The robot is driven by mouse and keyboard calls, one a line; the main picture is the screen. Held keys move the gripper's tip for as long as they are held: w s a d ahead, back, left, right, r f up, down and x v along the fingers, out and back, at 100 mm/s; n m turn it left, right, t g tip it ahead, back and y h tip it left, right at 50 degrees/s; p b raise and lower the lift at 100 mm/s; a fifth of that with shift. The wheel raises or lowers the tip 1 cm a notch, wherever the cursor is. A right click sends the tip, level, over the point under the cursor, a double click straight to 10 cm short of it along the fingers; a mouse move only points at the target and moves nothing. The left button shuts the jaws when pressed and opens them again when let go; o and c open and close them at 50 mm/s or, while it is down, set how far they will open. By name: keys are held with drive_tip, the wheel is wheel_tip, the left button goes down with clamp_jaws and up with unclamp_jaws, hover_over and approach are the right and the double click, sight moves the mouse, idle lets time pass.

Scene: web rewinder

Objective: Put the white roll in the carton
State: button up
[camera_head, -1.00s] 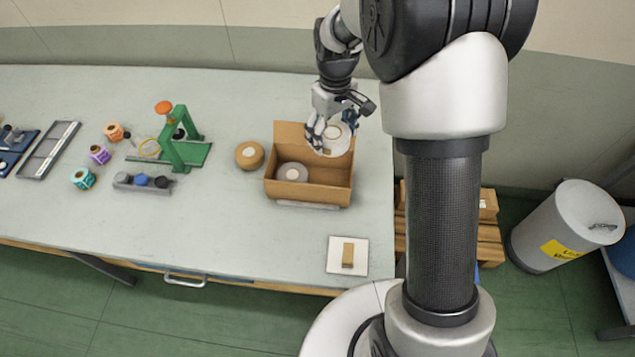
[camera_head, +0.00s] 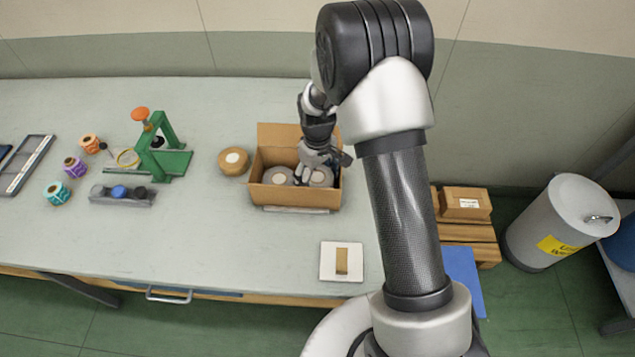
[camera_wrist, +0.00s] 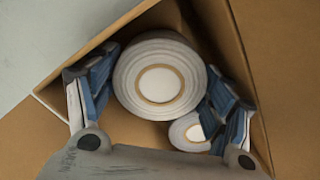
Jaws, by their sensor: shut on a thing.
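The open brown carton (camera_head: 296,196) stands on the table. My gripper (camera_head: 309,174) reaches down into its right part, shut on the white roll (camera_head: 321,178). In the wrist view the white roll (camera_wrist: 135,75) is between the blue-padded fingers of my gripper (camera_wrist: 160,82), with carton walls around it. A second, greyish roll (camera_head: 278,176) lies in the left part of the carton; it also shows beyond the held roll in the wrist view (camera_wrist: 189,132). Whether the held roll touches the carton floor is hidden.
A green stand (camera_head: 160,150), coloured spools (camera_head: 75,167) and a grey holder (camera_head: 121,195) are further left. A white plate with a tan block (camera_head: 341,262) lies in front. The table's front middle is clear.

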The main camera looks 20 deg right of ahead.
drive_tip(key=shift+f, duration=0.9)
drive_tip(key=shift+r, duration=0.1)
drive_tip(key=o, duration=0.7)
drive_tip(key=shift+f, duration=0.25)
drive_tip(key=o, duration=0.5)
drive_tip(key=shift+r, duration=0.1)
